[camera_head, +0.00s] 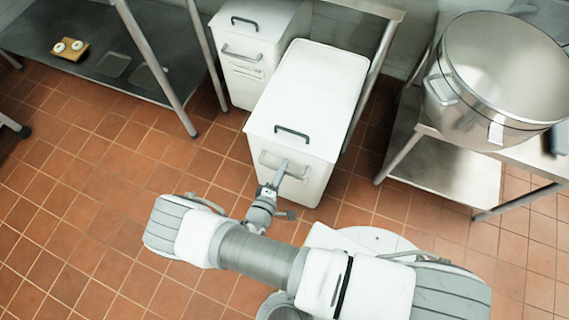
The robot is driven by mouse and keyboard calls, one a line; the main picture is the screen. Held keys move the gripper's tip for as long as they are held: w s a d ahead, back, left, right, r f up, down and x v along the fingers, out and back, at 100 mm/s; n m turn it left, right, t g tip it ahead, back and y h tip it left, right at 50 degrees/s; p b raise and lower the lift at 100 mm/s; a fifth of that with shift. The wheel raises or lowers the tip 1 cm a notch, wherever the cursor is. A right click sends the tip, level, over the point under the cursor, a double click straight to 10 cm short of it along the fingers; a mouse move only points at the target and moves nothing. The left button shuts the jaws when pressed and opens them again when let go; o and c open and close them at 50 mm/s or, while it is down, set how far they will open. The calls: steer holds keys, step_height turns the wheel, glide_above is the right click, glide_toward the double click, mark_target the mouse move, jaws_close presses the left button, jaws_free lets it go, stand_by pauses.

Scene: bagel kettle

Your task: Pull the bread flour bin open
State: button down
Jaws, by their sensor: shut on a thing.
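A white bin (310,85) with a flat lid stands in the middle, its front pulled forward of a similar white bin (250,60) to its left. I cannot read which of them is labelled bread flour. The nearer bin has a dark handle (292,133) on its lid edge and a pale bar handle (298,172) on its front face. My gripper (281,172) reaches the front bar handle and is shut on it. The fingertips are small and partly hidden against the bin front.
A steel table (100,75) with a small wooden board (69,49) stands at left. A large steel kettle (505,80) rests on a steel stand (450,175) at right. A table leg (372,75) runs close along the bin's right side. Open tiled floor (90,220) lies at left.

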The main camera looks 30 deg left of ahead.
steer(key=shift+s+a, duration=0.1)
steer(key=shift+s, duration=0.85)
steer(key=c, duration=0.8)
jaws_free()
steer(key=shift+w, duration=0.1)
